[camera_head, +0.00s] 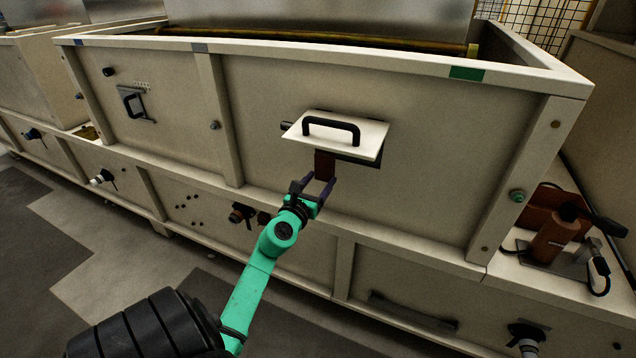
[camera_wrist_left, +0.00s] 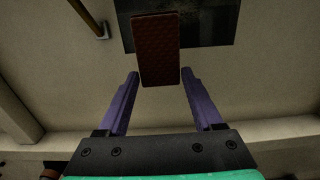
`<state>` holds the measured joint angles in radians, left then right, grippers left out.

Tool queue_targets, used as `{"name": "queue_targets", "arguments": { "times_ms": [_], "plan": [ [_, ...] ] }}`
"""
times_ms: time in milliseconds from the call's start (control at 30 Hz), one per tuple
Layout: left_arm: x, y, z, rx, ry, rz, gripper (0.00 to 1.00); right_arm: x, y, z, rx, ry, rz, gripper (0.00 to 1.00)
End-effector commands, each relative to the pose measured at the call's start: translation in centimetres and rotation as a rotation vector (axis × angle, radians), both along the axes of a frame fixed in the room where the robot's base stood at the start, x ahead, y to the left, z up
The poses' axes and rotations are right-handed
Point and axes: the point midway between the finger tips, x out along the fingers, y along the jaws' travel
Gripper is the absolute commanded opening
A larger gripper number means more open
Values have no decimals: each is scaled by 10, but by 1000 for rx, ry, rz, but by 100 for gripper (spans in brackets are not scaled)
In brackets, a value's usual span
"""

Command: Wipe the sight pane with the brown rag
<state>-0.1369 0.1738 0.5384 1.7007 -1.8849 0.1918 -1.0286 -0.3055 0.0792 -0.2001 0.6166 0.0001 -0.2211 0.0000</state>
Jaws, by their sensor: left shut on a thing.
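The brown rag (camera_head: 324,166) is a small dark red-brown pad. My left gripper (camera_head: 320,183) is shut on it, and the rag stands up past the fingertips. In the left wrist view the rag (camera_wrist_left: 157,50) sits between the purple fingers (camera_wrist_left: 160,76). The sight pane (camera_wrist_left: 212,22) is a dark rectangle on the cream wall, with the rag in front of part of it. In the head view only a dark strip of the pane (camera_head: 362,160) shows under a raised white flap (camera_head: 360,143) with a black handle. I cannot tell whether the rag touches the pane. My right gripper is not in view.
A second, smaller black handle (camera_head: 132,103) is on the panel at left. Valves (camera_head: 240,213) stick out along the lower ledge. A brown device with a cable (camera_head: 553,238) stands on the ledge at right. The panel right of the flap is clear.

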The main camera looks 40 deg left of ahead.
Motion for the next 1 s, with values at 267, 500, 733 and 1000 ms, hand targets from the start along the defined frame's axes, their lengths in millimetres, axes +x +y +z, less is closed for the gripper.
{"name": "queue_targets", "arguments": {
  "times_ms": [267,500,733,1000],
  "plan": [
    [44,15,0,2,-2,-1,5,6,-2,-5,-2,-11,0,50],
    [63,-7,5,-1,1,-1,5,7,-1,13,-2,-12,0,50],
    [74,-39,3,0,1,-1,5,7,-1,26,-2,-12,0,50],
    [77,-48,0,0,0,1,5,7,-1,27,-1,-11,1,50]
  ]
}}
